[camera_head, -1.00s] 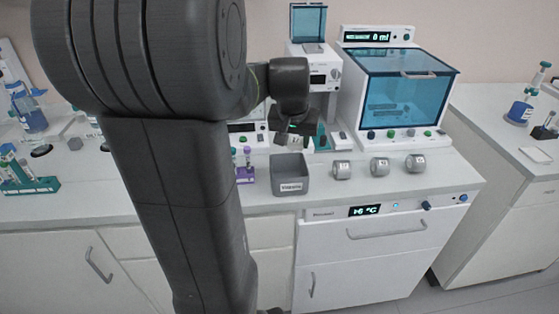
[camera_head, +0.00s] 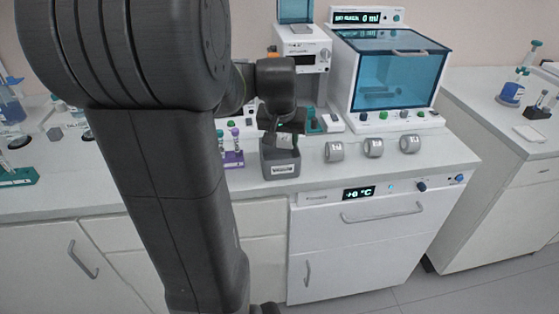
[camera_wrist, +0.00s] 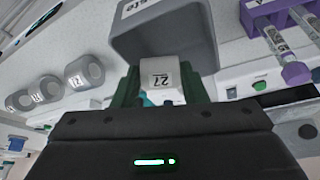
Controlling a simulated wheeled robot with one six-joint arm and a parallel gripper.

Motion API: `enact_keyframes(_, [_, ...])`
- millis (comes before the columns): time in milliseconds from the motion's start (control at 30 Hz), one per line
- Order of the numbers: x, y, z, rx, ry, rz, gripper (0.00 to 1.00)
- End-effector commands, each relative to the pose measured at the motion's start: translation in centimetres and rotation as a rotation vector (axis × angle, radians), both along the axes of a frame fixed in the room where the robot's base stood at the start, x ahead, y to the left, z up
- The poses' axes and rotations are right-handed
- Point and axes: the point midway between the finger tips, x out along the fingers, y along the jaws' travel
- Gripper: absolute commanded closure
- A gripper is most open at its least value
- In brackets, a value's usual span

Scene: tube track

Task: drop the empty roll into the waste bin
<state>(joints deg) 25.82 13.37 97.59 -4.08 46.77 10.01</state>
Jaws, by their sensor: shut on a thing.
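The waste bin (camera_head: 281,169) is a small grey open-topped box with a white label, standing on the counter near its front edge. It also shows in the wrist view (camera_wrist: 126,42). My gripper (camera_head: 284,134) is shut on the roll (camera_wrist: 162,80), a small whitish piece marked 27, between green fingers. In the head view the roll (camera_head: 285,141) shows just below the jaws, at the bin's mouth. How far it reaches below the rim is hard to tell.
Several grey numbered rolls, one of them here (camera_head: 334,152), stand right of the bin. A purple tube rack (camera_head: 233,159) is close on its left. A blue-lidded machine (camera_head: 398,80) stands behind. My arm hides part of the left counter.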

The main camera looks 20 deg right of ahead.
Motion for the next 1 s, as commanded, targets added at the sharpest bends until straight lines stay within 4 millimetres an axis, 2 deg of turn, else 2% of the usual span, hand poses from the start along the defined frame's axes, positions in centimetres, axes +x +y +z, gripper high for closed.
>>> enact_keyframes(33, [0.0,0.0,0.0,0.000,0.000,0.000,0.82])
enact_keyframes(67, [0.0,0.0,0.0,0.000,0.000,0.000,0.55])
enact_keyframes(167, [0.0,0.0,0.0,0.000,0.000,0.000,0.36])
enact_keyframes(433, [0.0,0.0,0.0,0.000,0.000,0.000,0.36])
enact_keyframes(567, [-0.2,0.1,0.8,-0.001,-0.001,0.000,0.36])
enact_keyframes(667, [-0.7,0.5,2.2,-0.002,-0.002,0.000,0.36])
enact_keyframes(1000, [-3.1,2.1,9.3,-0.001,-0.004,0.000,0.36])
